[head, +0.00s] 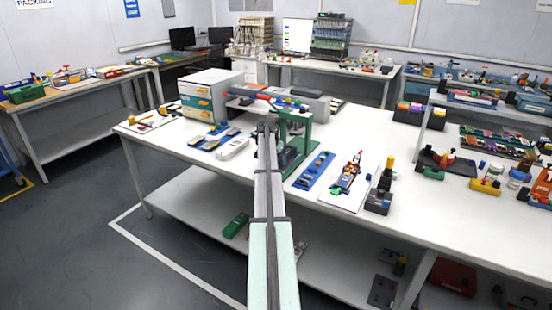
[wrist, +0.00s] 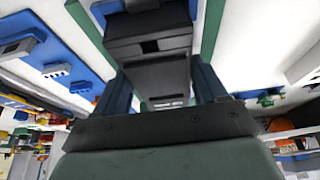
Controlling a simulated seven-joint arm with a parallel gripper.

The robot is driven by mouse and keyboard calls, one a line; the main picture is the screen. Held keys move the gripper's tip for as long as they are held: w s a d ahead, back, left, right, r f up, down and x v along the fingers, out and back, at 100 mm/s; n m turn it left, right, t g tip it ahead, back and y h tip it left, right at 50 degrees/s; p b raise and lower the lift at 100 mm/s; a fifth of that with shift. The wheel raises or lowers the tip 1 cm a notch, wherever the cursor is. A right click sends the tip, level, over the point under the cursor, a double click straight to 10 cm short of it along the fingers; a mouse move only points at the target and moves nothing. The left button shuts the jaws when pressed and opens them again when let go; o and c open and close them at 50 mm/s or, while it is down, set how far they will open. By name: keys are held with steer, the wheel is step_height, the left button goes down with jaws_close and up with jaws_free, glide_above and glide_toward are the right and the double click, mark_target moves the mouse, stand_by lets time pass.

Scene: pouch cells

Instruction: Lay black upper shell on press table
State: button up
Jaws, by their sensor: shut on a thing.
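My gripper (wrist: 160,80) is shut on a black part, which I take to be the black upper shell (wrist: 165,75); it sits between the two dark fingers in the wrist view. A second dark block (wrist: 148,38) lies just beyond it, and I cannot tell whether they touch. In the head view my gripper (head: 267,128) is at the left side of the green press (head: 294,128), and the shell is too small and covered to make out.
A blue strip with small parts (head: 314,171) lies right of the press. Blue and dark pieces (head: 212,136) and a white part (head: 232,148) lie to the left. A drawer cabinet (head: 208,95) stands behind left. Bare white bench (head: 180,158) shows at the front left.

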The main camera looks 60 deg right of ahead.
steer(key=shift+f, duration=0.25)
steer(key=o, duration=1.1)
steer(key=v, duration=1.3)
steer(key=shift+a+r, duration=0.15)
steer(key=shift+r, duration=0.2)
steer(key=shift+w, duration=0.1)
